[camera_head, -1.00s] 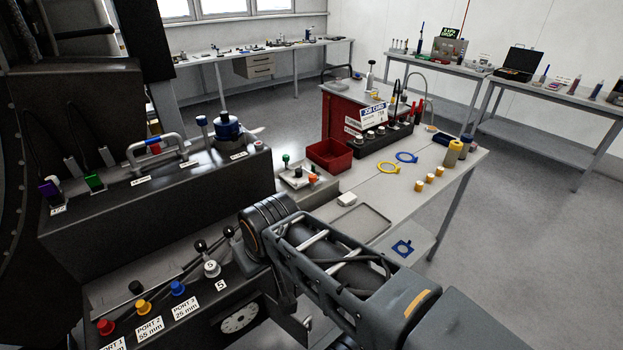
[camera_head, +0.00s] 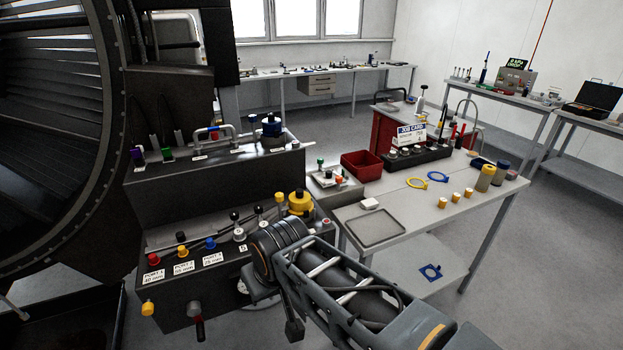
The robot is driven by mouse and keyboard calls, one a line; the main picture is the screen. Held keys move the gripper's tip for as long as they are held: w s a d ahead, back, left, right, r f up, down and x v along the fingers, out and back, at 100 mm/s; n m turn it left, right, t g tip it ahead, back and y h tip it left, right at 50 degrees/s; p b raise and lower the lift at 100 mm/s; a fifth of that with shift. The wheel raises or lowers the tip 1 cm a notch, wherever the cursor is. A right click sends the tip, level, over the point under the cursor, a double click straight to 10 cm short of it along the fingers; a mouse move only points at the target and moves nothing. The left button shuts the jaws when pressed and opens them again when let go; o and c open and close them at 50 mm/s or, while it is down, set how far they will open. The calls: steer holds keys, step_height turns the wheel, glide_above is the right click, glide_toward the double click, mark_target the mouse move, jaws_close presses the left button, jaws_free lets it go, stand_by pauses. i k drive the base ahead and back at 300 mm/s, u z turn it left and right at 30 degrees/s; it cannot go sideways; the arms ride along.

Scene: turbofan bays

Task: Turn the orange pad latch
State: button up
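A small grey pad unit (camera_head: 326,190) stands at the left end of the grey work table, beside the black bench. It carries a green-topped knob (camera_head: 320,162) and a small orange knob (camera_head: 338,180), which looks like the orange latch. The latch is too small to tell which way it is turned. My arm reaches in from the bottom right, in front of and below the pad unit. I cannot make out my gripper's fingers. Nothing of mine touches the orange knob.
A black bench (camera_head: 215,190) with levers, coloured port knobs and a large yellow knob (camera_head: 299,202) stands left of my arm. A red bin (camera_head: 361,165) and an empty grey tray (camera_head: 374,231) are on the table (camera_head: 440,225). Open floor lies to the right.

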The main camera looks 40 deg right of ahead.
mark_target(339, 178)
steer(key=u, duration=1.15)
steer(key=k, duration=1.5)
steer(key=z, duration=1.55)
steer(key=i, duration=1.65)
